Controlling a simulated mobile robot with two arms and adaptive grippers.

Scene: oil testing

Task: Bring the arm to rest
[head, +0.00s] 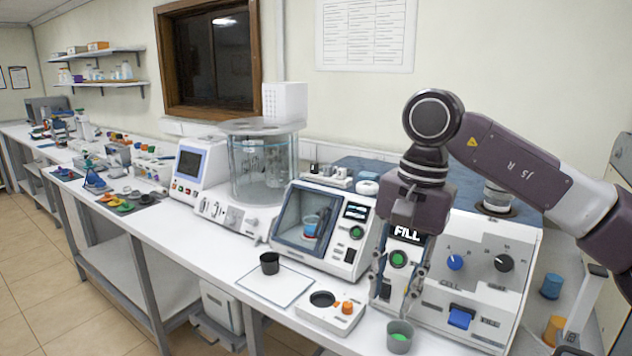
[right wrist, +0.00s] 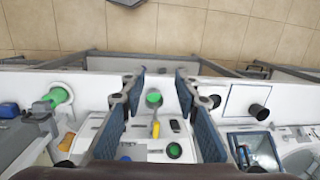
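My right gripper (head: 397,292) hangs pointing down in front of the machine marked FILL (head: 480,260), at the right of the head view. Its fingers are apart. In the right wrist view my right gripper (right wrist: 158,92) also shows spread fingers with blue inner pads, and nothing is gripped between them. A grey cup with green inside (head: 400,338) stands on the bench below the fingers, apart from them. The right arm is bent, coming in from the right edge and reaching over the machine. My left gripper is in neither view.
A small device with a round black hole and an orange knob (head: 347,308) sits left of the gripper. A black cup (head: 270,263) stands on a white sheet (head: 266,291). A windowed machine (head: 310,222) and a glass tank (head: 262,165) stand behind on the white bench. Floor (head: 60,300) is clear at left.

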